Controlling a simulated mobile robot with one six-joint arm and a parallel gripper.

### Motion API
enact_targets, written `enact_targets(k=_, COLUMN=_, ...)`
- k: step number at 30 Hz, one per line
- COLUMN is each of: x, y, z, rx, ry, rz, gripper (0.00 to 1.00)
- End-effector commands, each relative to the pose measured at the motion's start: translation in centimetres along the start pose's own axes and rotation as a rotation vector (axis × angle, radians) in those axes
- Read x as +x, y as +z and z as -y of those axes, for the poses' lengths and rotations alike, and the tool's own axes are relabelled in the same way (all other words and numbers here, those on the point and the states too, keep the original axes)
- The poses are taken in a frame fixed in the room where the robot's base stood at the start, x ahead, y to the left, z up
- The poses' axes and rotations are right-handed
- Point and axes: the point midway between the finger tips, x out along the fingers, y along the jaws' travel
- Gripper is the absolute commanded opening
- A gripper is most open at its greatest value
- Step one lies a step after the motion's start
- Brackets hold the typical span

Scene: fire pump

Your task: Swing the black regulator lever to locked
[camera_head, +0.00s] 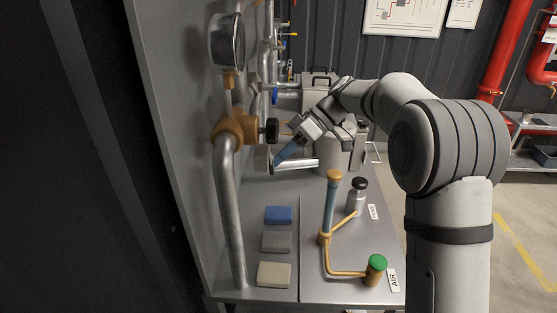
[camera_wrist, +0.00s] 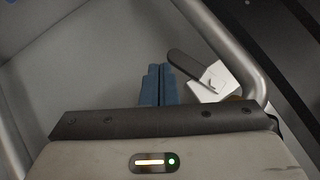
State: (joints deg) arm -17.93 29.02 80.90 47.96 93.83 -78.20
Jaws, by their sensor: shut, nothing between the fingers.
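The black regulator lever (camera_wrist: 188,69) shows in the wrist view as a dark bar with a rounded end, slanting from upper left down to a pale block (camera_wrist: 216,82) with a small black mark. My gripper (camera_wrist: 157,69) has its blue fingers closed together, with nothing between them, just left of the lever. A small gap seems to separate them; contact is hard to judge. In the head view my gripper (camera_head: 276,161) points down and left beside the grey block (camera_head: 262,157) on the wall panel. The lever is hard to make out there.
A brass valve (camera_head: 236,129) with a black knob and a gauge (camera_head: 228,42) sits on the pipe (camera_head: 230,200) close to the gripper. A horizontal pipe (camera_head: 296,163) runs behind the fingers. Blue, grey and beige blocks (camera_head: 276,242) and a blue-orange upright (camera_head: 331,205) stand nearer on the bench.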

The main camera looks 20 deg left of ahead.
Motion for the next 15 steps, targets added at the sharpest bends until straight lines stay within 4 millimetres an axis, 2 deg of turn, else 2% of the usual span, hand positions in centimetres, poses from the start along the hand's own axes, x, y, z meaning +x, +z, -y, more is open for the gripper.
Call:
enact_targets(k=2, x=0.64, y=0.54, z=-0.20, rx=-0.001, ry=-0.001, rz=0.001, gripper=0.00)
enact_targets(k=15, x=-0.01, y=-0.19, z=0.40, rx=-0.001, ry=-0.001, rz=0.001, gripper=0.00)
